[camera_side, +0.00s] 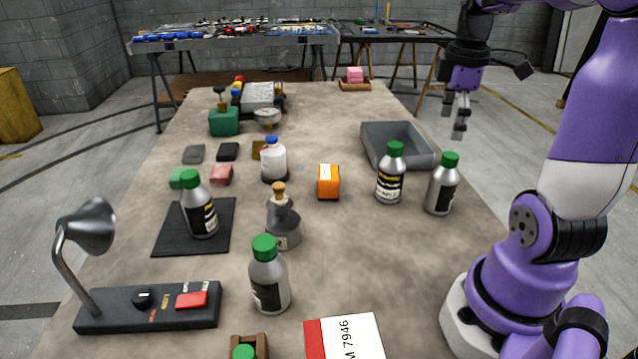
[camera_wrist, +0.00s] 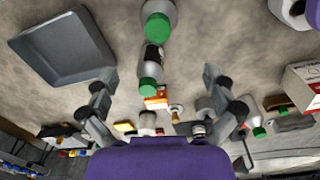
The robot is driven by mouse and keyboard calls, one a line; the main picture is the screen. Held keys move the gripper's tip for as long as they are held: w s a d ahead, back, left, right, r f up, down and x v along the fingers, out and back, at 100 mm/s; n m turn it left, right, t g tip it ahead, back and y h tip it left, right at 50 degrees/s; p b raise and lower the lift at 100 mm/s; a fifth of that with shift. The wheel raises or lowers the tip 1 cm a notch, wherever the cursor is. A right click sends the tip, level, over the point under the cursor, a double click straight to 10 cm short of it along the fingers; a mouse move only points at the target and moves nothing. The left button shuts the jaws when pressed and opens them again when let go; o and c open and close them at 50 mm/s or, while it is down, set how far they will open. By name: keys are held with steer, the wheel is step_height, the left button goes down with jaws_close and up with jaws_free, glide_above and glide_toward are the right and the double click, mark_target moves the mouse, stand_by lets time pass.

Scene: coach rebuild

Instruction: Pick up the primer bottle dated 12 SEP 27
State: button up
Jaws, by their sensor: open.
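Several grey bottles with green caps and dark labels stand on the table; no date is readable on any. In the side view, one bottle (camera_side: 391,178) stands right of centre and another bottle (camera_side: 440,186) is just right of it. A third bottle (camera_side: 199,208) stands on a black mat, and a fourth bottle (camera_side: 268,277) is at the front. My gripper (camera_side: 459,130) hangs high at the right, open and empty, clear of all bottles. In the wrist view, my gripper (camera_wrist: 160,74) shows spread fingers, with two green-capped bottles (camera_wrist: 152,56) (camera_wrist: 160,12) between and beyond them.
A grey tray (camera_side: 398,160) lies behind the right-hand bottles. An orange box (camera_side: 328,182), a blue-capped white bottle (camera_side: 273,162) and a corked grey flask (camera_side: 283,232) stand mid-table.

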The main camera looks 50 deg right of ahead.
glide_above(446, 170)
steer(key=d, duration=0.2)
steer(key=shift+n, duration=0.3)
steer(key=f, duration=0.4)
steer(key=shift+w+a+f, duration=0.15)
steer(key=shift+w+f, duration=0.05)
step_height(446, 170, down, 6)
steer(key=shift+s+a+f, duration=0.1)
steer(key=shift+a+f, duration=0.05)
steer(key=c, duration=1.5)
